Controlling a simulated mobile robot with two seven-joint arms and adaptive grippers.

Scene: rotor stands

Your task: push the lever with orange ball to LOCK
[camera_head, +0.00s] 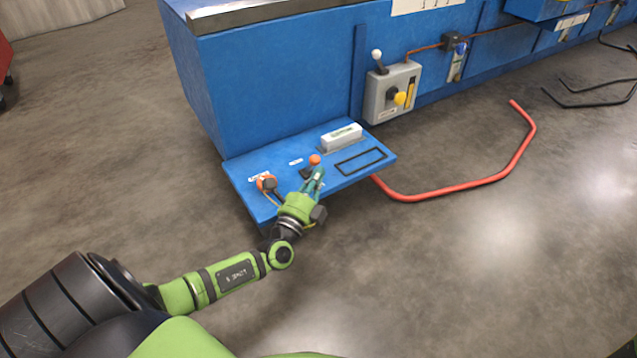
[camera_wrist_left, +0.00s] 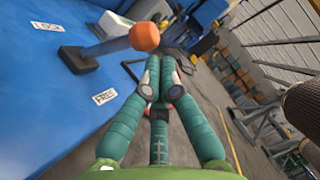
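The lever's orange ball (camera_head: 314,159) stands over the blue panel shelf (camera_head: 235,172) in the head view. In the left wrist view the orange ball (camera_wrist_left: 144,36) sits on a grey rod rising from a dark base (camera_wrist_left: 80,60). A LOCK label (camera_wrist_left: 46,27) and a FREE label (camera_wrist_left: 104,97) lie on either side of the base. My left gripper (camera_head: 317,177) is close to the ball on its near side. In the wrist view its teal fingertips (camera_wrist_left: 160,78) are together and empty, just below the ball; contact cannot be told. My right gripper is out of view.
A white block (camera_head: 342,137) and a black rectangular outline (camera_head: 360,161) are to the right. A red hose (camera_head: 450,192) lies on the floor.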

